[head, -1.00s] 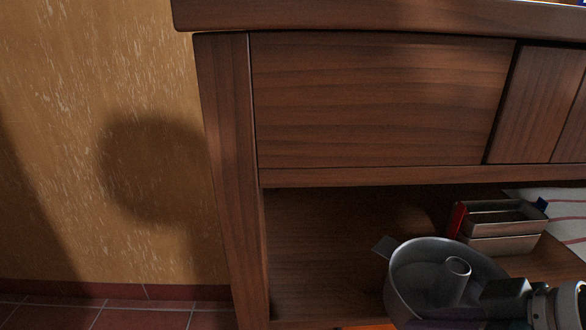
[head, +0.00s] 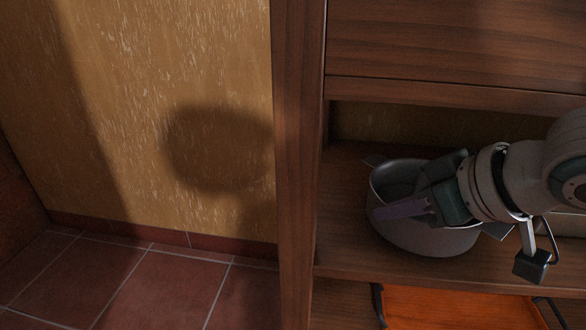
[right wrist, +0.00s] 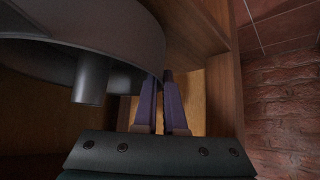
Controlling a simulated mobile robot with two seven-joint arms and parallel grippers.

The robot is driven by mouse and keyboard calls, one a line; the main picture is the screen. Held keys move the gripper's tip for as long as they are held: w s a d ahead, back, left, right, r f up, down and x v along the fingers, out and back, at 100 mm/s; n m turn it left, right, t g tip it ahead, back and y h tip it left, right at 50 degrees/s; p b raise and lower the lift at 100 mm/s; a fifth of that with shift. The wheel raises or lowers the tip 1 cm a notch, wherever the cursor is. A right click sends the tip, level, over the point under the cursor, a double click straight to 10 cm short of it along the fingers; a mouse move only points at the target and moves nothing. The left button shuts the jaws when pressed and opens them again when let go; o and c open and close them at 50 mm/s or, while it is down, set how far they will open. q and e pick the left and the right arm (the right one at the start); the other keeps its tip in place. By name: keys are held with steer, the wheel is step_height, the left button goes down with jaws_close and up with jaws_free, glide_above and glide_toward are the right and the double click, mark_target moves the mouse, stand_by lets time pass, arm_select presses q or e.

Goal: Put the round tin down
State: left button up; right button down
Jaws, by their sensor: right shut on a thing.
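The round tin (head: 425,240) is a grey, deep pan inside the open shelf bay of the wooden cabinet. My left gripper is not in view.
The cabinet's upright post (head: 297,160) stands just left of the tin. An orange tray (head: 450,308) sits on a lower level below the shelf. The shelf's upper rail (head: 450,95) is close above my arm. Tiled floor (head: 150,285) is clear at left.

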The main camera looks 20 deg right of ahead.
mark_target(382, 199)
steer(key=w, duration=0.1)
steer(key=w+b, duration=0.1)
steer(key=w, duration=0.1)
steer(key=shift+w+a+b, duration=0.25)
steer(key=shift+w+b, duration=0.05)
steer(key=shift+f+b, duration=0.5)
steer(key=shift+f, duration=0.1)
steer(key=shift+s+f, duration=0.15)
steer(key=shift+s, duration=0.05)
steer(key=c, duration=1)
jaws_free()
